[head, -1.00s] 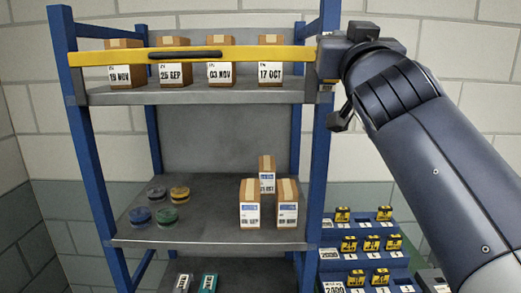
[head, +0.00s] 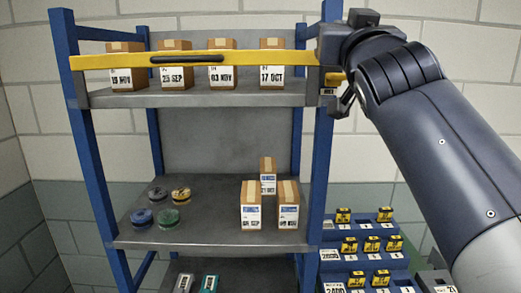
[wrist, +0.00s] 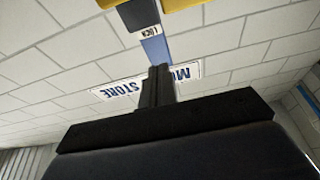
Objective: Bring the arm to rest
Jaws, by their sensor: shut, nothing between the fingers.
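My gripper (wrist: 157,82) is shut and empty in the wrist view, its dark fingers together and pointing up the picture. In the head view my arm comes in from the right, and its end is in front of the top of the shelf's right blue post, near the right end of the yellow bar (head: 120,61). The bar runs across the front of the upper shelf and has a black handle (head: 186,58).
The blue-posted rack has several dated cartons (head: 174,65) on its upper shelf (head: 200,100). The middle shelf (head: 215,215) holds several round discs and 3 cartons (head: 250,207). A stepped blue rack (head: 330,265) with yellow items stands at lower right.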

